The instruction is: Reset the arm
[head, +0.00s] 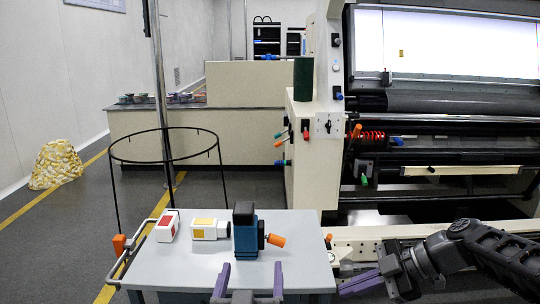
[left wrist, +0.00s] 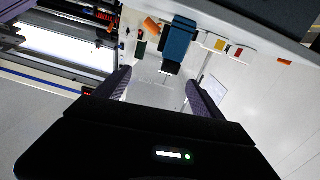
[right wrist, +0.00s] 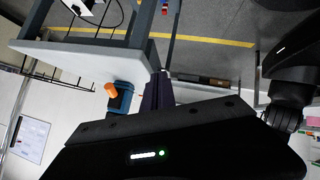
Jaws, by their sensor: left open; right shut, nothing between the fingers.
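My left gripper (head: 248,272) is at the near edge of the grey table (head: 190,270), its two purple fingers apart and nothing between them. In the left wrist view the same gripper (left wrist: 160,84) is open, with a blue device (left wrist: 178,42) beyond the fingertips. My right gripper (head: 345,291) is right of the table with its fingers together. The right wrist view shows the right gripper (right wrist: 158,78) shut and empty, beside the blue device (right wrist: 122,95). In the head view the blue device (head: 246,238), with an orange knob, stands upright on the table.
A white box with a yellow label (head: 210,229) and one with a red label (head: 167,226) lie left of the device. A black hoop stand (head: 165,160) rises behind the table. A large roller machine (head: 440,130) fills the right. The table's front left is clear.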

